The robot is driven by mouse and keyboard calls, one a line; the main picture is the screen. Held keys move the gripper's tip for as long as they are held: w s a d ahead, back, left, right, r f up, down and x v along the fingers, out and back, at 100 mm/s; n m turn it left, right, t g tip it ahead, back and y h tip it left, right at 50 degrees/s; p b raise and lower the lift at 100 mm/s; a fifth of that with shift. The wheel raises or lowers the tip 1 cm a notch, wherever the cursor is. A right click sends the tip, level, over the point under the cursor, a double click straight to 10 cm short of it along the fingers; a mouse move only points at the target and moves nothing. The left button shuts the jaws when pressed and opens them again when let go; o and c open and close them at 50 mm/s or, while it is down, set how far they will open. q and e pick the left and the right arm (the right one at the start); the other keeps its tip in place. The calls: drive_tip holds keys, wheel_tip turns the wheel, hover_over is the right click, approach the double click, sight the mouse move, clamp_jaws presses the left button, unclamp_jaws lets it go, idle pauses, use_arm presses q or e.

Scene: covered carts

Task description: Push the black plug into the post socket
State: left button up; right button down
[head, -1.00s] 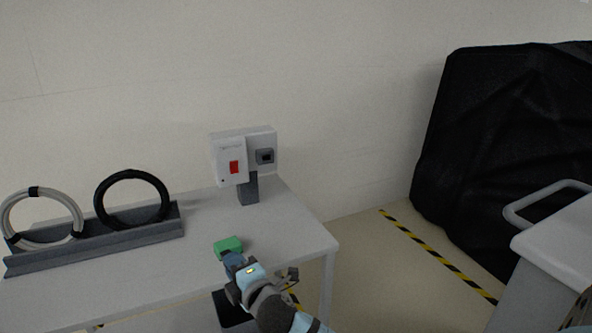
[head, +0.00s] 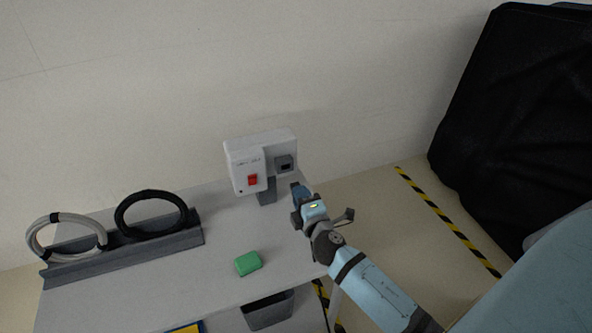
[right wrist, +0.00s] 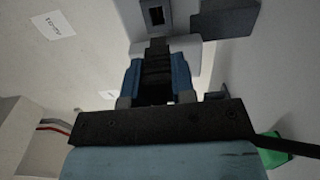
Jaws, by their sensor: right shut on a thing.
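The post (head: 246,168) is a white box on a short grey stand at the back of the table, with a red switch on its front. Its dark square socket (head: 285,163) is on the right part of the face and also shows at the top of the right wrist view (right wrist: 156,15). My right gripper (head: 298,191) is just below and right of the socket. In the right wrist view its blue fingers are shut on the black plug (right wrist: 156,72), whose tip points toward the socket with a small gap seen. The plug is mostly hidden in the head view. My left gripper is not in view.
A green block (head: 248,263) lies on the grey table (head: 215,240). Black (head: 152,213) and grey-white (head: 66,237) cable coils stand in a rack (head: 130,250) at left. A dark bin (head: 268,311) is below the front edge. A black-covered cart (head: 510,130) stands at right.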

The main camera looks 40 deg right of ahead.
drive_tip(key=shift+w+d+r, duration=0.15)
drive_tip(key=shift+w+d, duration=0.15)
drive_tip(key=shift+w, duration=0.45)
drive_tip(key=shift+x, duration=1.75)
drive_tip(key=shift+w, duration=0.1)
drive_tip(key=shift+w, duration=0.15)
drive_tip(key=shift+x, duration=1.65)
drive_tip(key=c, duration=0.9)
unclamp_jaws()
drive_tip(key=shift+d, duration=0.1)
drive_tip(key=shift+o, duration=0.2)
